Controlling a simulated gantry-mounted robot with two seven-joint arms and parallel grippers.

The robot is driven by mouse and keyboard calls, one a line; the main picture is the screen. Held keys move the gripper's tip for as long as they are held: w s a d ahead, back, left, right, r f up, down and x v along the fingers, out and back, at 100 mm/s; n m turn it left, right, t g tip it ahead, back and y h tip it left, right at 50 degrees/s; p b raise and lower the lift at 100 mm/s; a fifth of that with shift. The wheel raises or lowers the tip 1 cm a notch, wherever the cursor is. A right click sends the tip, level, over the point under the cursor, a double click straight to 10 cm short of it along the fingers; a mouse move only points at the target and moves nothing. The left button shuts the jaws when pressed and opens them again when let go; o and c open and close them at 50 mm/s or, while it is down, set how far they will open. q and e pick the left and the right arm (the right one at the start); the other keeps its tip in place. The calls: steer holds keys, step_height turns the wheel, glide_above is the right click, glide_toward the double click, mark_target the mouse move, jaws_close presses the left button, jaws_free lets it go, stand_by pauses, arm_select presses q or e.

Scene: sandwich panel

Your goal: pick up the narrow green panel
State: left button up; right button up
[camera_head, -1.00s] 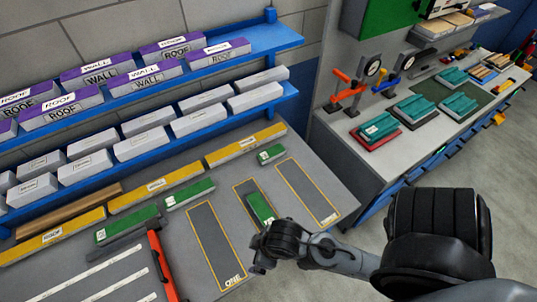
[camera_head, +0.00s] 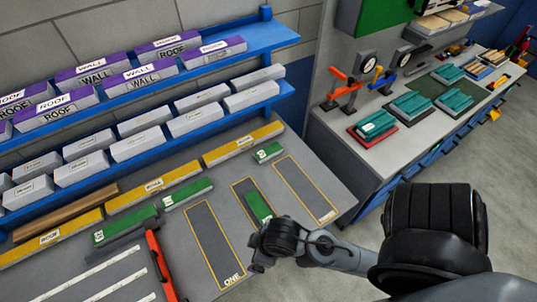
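Several green panels lie on the grey table. One green panel (camera_head: 258,206) lies in the middle outlined slot, its near end close to or partly covered by my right arm. Another green panel (camera_head: 187,193) and a longer one (camera_head: 124,226) lie to the left, by the yellow bars. A short green panel (camera_head: 269,152) lies at the back right. I cannot tell for sure which is the narrow one. My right gripper (camera_head: 259,262) is at the arm's end, over the table near the middle slot. Its fingers are too small and dark to read. My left gripper is not in view.
Yellow bars (camera_head: 155,187) run along the table's back, below blue shelves (camera_head: 215,113) of boxes. A red-orange bar (camera_head: 161,266) lies at the front left. The left slot (camera_head: 211,245) and right slot (camera_head: 303,186) are empty. A side bench (camera_head: 370,152) holds teal blocks.

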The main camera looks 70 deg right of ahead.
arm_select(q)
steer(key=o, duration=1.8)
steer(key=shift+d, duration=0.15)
